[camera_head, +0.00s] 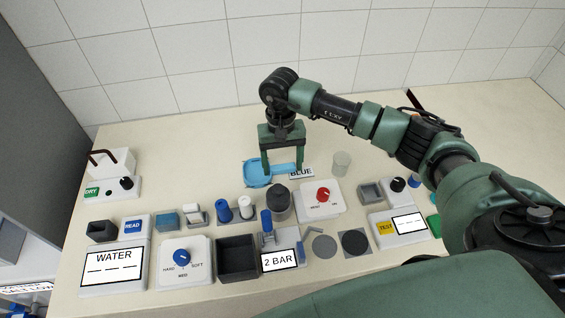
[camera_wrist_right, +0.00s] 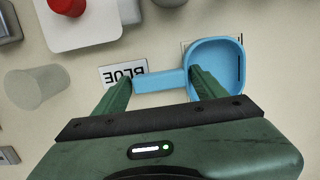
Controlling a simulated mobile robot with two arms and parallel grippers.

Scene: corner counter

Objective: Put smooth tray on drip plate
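A blue shallow tray with a handle (camera_head: 256,174) lies at the back of the counter, beside the BLUE label; it also shows in the right wrist view (camera_wrist_right: 217,66). My right gripper (camera_head: 282,172) points down over its handle with fingers apart, and the handle lies across the space between them in the wrist view (camera_wrist_right: 160,88). I cannot tell whether the fingers touch it. No drip plate is labelled; a dark round disc on a square plate (camera_head: 355,242) and a grey disc (camera_head: 322,245) lie at the front. My left gripper is not in view.
The BLUE label (camera_head: 301,173) and a translucent cup (camera_head: 341,163) stand right of the gripper. A dark cylinder (camera_head: 278,203), a red-knob box (camera_head: 321,198), a black open bin (camera_head: 237,258) and a 2 BAR sign (camera_head: 280,260) crowd the front.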

